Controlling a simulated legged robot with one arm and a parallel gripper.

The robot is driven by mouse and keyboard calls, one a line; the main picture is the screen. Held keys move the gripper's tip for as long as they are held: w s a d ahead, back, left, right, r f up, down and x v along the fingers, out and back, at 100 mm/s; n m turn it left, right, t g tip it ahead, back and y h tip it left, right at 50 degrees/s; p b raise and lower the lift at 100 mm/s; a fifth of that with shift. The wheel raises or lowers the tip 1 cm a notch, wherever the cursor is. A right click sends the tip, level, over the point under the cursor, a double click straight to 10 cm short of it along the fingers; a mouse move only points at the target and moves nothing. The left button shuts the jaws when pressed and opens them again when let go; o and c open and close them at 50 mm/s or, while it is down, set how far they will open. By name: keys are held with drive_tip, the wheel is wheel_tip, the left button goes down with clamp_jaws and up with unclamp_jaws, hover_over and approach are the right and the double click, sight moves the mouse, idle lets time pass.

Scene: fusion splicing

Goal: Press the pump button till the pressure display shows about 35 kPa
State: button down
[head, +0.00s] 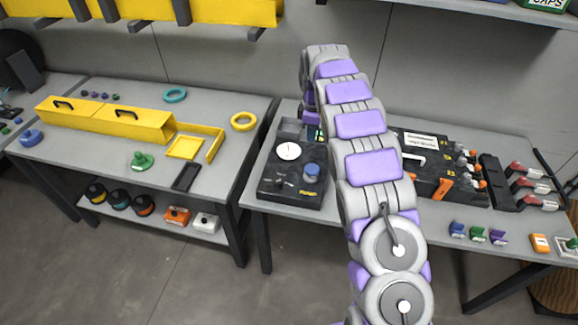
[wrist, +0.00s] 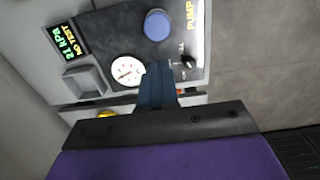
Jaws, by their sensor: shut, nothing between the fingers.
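The pump unit (head: 275,190) is a black box at the left end of the right-hand table. Its blue round pump button (head: 312,169) also shows in the wrist view (wrist: 158,25), beside the yellow PUMP lettering. The pressure display (wrist: 64,42) reads 21 kPa in green, with NO TEST beside it. In the head view my arm hides the gripper.
A small black switch (wrist: 187,62) and a grey square recess (wrist: 83,82) are on the panel near my fingers. A black panel with orange parts (head: 440,170) stands to the right. The left table (head: 100,165) holds yellow boxes (head: 105,118) and tape rings.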

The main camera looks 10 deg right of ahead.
sight(311, 169)
drive_tip(key=f+b, duration=0.1)
drive_tip(key=f, duration=0.3)
drive_tip(key=f+b, duration=0.1)
drive_tip(key=f, duration=0.4)
drive_tip(key=d+f+b, duration=0.1)
drive_tip(key=f, duration=0.3)
drive_tip(key=shift+d+f, duration=0.1)
drive_tip(key=shift+f, duration=0.05)
drive_tip(key=shift+f+b, duration=0.3)
drive_tip(key=shift+a, duration=0.3)
drive_tip(key=shift+d+f, duration=0.1)
drive_tip(key=shift+f, duration=0.05)
